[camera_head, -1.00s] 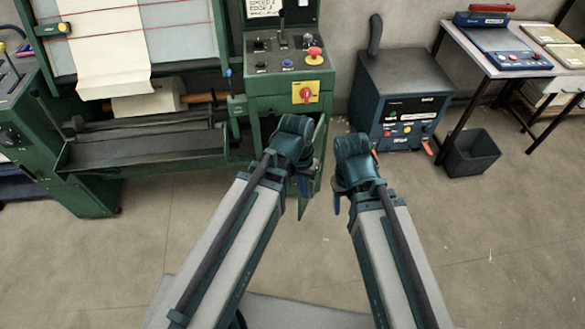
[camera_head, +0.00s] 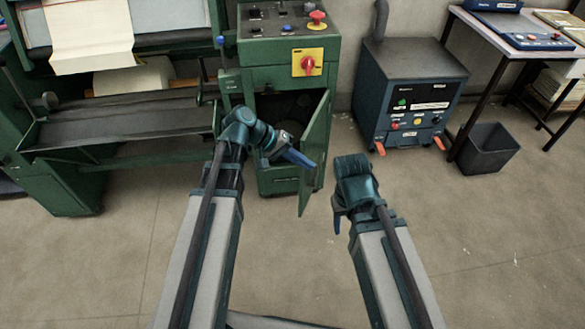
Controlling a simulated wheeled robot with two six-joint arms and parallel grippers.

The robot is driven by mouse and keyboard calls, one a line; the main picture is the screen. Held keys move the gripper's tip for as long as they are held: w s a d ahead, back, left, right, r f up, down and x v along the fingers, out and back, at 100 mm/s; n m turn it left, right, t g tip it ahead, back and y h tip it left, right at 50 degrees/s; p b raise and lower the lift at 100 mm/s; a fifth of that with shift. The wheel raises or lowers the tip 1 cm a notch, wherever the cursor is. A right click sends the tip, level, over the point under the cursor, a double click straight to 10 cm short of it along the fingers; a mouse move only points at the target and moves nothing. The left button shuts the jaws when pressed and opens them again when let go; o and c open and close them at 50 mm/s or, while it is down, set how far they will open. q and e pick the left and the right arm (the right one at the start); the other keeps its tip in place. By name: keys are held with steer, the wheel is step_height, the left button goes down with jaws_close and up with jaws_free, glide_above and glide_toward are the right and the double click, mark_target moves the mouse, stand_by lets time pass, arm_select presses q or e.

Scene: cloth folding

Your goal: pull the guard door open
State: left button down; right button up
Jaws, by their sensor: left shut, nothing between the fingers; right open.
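The green guard door (camera_head: 315,150) hangs on the front of the green machine cabinet (camera_head: 262,77), below the red knob on its yellow plate. It stands partly open, swung out toward me with its hinge side at the right, and the dark inside of the cabinet shows to its left. My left gripper (camera_head: 300,158) is shut and empty, its blue fingers pointing right at the inner side of the door. I cannot tell whether they touch it. My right gripper (camera_head: 337,222) is open and empty, low and to the right of the door.
A dark blue machine box (camera_head: 408,90) stands to the right of the cabinet, with a black bin (camera_head: 484,150) and a table (camera_head: 515,42) farther right. The paper machine's rollers (camera_head: 120,118) are at the left. The floor (camera_head: 290,270) in front is clear.

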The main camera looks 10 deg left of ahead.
arm_select(q)
steer(key=w+a+f+n+t+h+b, duration=0.2)
steer(key=w+a+f+t+b, duration=0.2)
steer(key=a+b, duration=0.5)
steer(key=w+a+f+n+t+h+b, duration=0.3)
steer(key=a+f+b, duration=0.4)
steer(key=b, duration=0.7)
steer(key=shift+w+a+t+h, duration=0.3)
steer(key=shift+w+a+t, duration=0.4)
steer(key=shift+w+a, duration=0.45)
steer(key=s+d+x, duration=0.1)
steer(key=s+x, duration=0.1)
steer(key=x, duration=1.1)
steer(key=shift+d, duration=0.2)
steer(key=shift+s+d+f, duration=0.1)
steer(key=shift+s, duration=0.05)
